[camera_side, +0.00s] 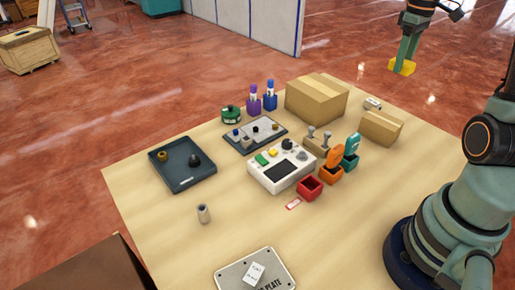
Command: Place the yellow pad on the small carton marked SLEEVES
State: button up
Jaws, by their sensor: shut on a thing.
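My gripper (406,58) is at the upper right, raised in the air beyond the table's far right edge in the picture. It is shut on the yellow pad (402,68), a small yellow block at its tips. A small brown carton (382,127) stands on the right part of the table, below the gripper in the picture and apart from the pad. No lettering can be read on it from here. A larger brown carton (316,99) with a tape strip stands to its left.
A small light item (372,103) lies between the cartons. A white control box (283,167), red bin (309,188), orange and teal bins stand mid-table. A dark tray (182,166) is at left, a plate (255,272) in front. The front right tabletop is bare.

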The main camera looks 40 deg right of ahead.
aim_at(383, 119)
notch_tip(383, 119, down, 15)
jog(key=shift+f, duration=0.2)
dwell(0.3)
jog(key=shift+f, duration=0.1)
jog(key=o, duration=1.3)
